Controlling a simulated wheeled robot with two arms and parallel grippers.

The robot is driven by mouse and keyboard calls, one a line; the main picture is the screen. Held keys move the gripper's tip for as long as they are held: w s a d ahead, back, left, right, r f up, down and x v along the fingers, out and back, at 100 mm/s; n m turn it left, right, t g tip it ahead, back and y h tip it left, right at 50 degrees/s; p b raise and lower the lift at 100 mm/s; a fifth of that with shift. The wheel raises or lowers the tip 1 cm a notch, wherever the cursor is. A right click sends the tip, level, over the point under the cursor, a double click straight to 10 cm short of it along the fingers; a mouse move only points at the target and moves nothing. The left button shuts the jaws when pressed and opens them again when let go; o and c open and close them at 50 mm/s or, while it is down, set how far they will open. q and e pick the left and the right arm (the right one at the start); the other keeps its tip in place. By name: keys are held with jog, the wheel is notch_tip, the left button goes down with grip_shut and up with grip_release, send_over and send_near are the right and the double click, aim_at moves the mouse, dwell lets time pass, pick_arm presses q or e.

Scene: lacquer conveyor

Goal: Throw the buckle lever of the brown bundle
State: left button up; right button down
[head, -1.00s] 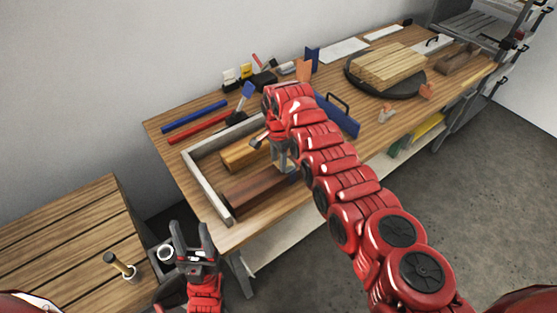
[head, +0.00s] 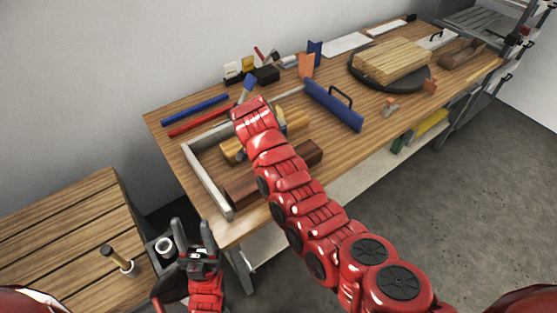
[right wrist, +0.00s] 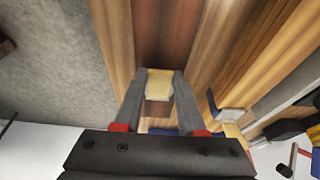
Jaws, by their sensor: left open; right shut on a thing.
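The brown bundle (head: 240,186), a long dark brown bar, lies in the front of a grey-framed tray (head: 205,178). In the right wrist view the brown bundle (right wrist: 165,28) runs away from me beyond the fingertips. My right gripper (right wrist: 161,76) is shut on a small pale tan piece (right wrist: 159,86) over the brown bundle; I cannot tell for sure that it is the buckle lever. In the head view my red right arm hides that gripper and part of the bundle. My left gripper (head: 195,232) is open and empty, low beside the table's left front corner.
A lighter yellow-brown bundle (head: 233,150) lies behind the brown one. A blue board with a black handle (head: 335,107) stands right of the tray. Red and blue bars (head: 195,110) lie behind it. A side table (head: 65,230) stands at left.

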jog(key=shift+f, duration=0.1)
jog(key=shift+c, duration=2.4)
grip_release()
jog(key=shift+a+r, duration=0.25)
jog(key=shift+r, duration=0.25)
jog(key=shift+b+v, duration=0.5)
jog(key=shift+v, duration=0.3)
jog(key=p+v, duration=0.4)
jog(key=v, duration=1)
jog(key=shift+s+r+p, duration=0.2)
jog(key=shift+r+p, duration=0.15)
jog(key=shift+p, duration=0.05)
